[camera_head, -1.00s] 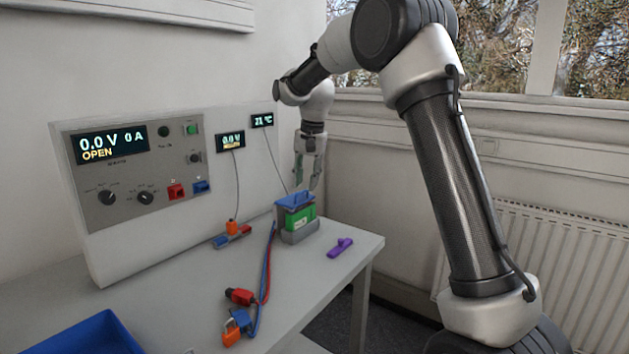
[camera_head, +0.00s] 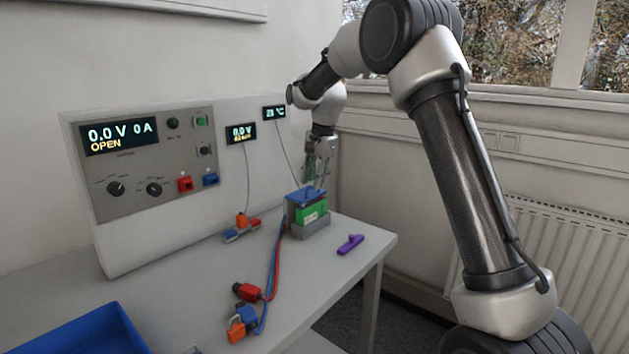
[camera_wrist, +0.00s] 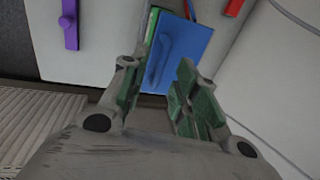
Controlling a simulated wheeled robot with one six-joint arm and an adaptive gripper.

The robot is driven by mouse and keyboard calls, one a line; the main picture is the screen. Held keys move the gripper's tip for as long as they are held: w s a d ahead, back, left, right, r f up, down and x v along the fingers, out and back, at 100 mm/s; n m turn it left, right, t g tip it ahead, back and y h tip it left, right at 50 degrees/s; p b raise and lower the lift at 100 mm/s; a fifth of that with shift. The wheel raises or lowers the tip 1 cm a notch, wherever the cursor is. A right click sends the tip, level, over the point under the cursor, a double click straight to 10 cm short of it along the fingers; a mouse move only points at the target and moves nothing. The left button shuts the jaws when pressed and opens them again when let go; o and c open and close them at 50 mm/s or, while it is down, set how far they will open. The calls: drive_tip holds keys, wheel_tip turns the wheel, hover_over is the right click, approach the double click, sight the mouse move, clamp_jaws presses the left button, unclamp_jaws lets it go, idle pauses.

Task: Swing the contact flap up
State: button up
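A blue flap (camera_head: 298,196), which looks like the contact flap, lies over a green battery block (camera_head: 313,213) in a grey holder (camera_head: 312,230) near the bench's far right end. In the wrist view the flap (camera_wrist: 190,50) shows as a blue plate with a raised grip bar (camera_wrist: 165,60) along its left side. My gripper (camera_head: 316,184) points down just above the flap.
A purple piece (camera_head: 350,244) lies right of the holder. Red and blue cables (camera_head: 274,262) with plugs lie left of it, and an orange and blue connector (camera_head: 241,228) stands behind. The cycler panel (camera_head: 150,165) lines the back. A blue tray (camera_head: 80,335) is at front left.

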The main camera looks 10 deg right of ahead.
drive_tip(key=shift+f, duration=0.45)
clamp_jaws()
drive_tip(key=shift+w, duration=0.1)
